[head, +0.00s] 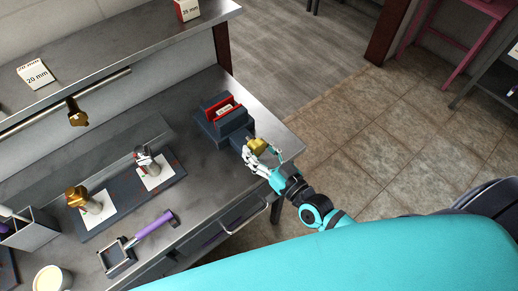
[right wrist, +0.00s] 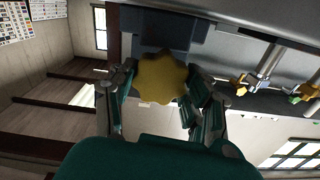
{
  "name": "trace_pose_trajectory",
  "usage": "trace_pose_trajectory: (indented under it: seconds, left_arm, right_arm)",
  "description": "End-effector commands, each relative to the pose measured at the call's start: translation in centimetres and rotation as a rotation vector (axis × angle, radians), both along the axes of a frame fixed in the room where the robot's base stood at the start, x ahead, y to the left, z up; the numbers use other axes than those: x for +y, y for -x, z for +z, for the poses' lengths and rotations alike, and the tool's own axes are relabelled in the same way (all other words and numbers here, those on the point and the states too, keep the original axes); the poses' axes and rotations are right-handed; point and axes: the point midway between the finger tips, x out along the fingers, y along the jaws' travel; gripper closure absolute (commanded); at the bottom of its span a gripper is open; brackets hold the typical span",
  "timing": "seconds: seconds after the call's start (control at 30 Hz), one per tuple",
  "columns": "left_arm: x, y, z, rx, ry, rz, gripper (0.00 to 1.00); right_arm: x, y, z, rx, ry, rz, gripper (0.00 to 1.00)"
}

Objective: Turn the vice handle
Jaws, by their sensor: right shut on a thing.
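The vice (head: 226,118) is dark grey with red jaw faces and stands near the right end of the workbench. A small pale labelled piece sits between its jaws. The vice handle (head: 258,146) is a yellow lobed knob on the vice's near side; it fills the middle of the right wrist view (right wrist: 161,77). My right gripper (head: 262,156) is at the knob, with a finger on each side of it, shut on it. Part of the knob is hidden by the fingers in the head view. My left gripper is not in view.
A mat (head: 118,212) with metal and brass fittings lies left of the vice. A purple-handled hammer (head: 159,224), a small dark tray (head: 117,257), a cup (head: 52,279) and a grey holder (head: 32,230) are nearer. A raised shelf (head: 110,50) runs along the back. Tiled floor is open at right.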

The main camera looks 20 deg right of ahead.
Motion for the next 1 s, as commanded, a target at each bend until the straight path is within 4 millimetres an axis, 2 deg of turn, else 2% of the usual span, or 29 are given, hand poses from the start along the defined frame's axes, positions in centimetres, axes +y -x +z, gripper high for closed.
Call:
trace_pose_trajectory:
  seconds: [0.37, 1.0]
  left_arm:
    - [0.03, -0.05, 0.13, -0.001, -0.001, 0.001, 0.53]
    - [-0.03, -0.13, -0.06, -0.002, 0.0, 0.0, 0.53]
  right_arm:
    - [0.0, 0.0, 0.04, 0.045, -0.123, 0.001, 0.83]
    - [-0.09, -0.02, -0.08, 0.244, -0.674, -0.001, 0.83]
